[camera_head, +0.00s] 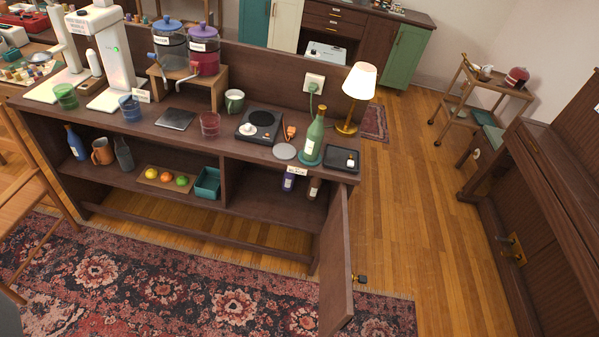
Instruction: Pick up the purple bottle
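A small purple-blue bottle (288,183) with a pale label stands in the right compartment of the long dark wooden cabinet (262,215). A brown bottle (313,188) stands just right of it. The countertop above hides part of the upper ends of both bottles. The compartment's door (338,245) is swung open toward me, with a dark knob (360,279) on it. My gripper does not show in the head view, so I cannot see whether it is open or shut. The cabinet is some distance ahead of me.
A green bottle (315,138), a lit lamp (358,88), a hot plate (261,125) and a black tray (342,159) stand on the countertop. The left shelf holds a blue bottle (75,142) and fruit. A patterned rug (180,285) lies in front; wooden floor (425,200) is clear at right.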

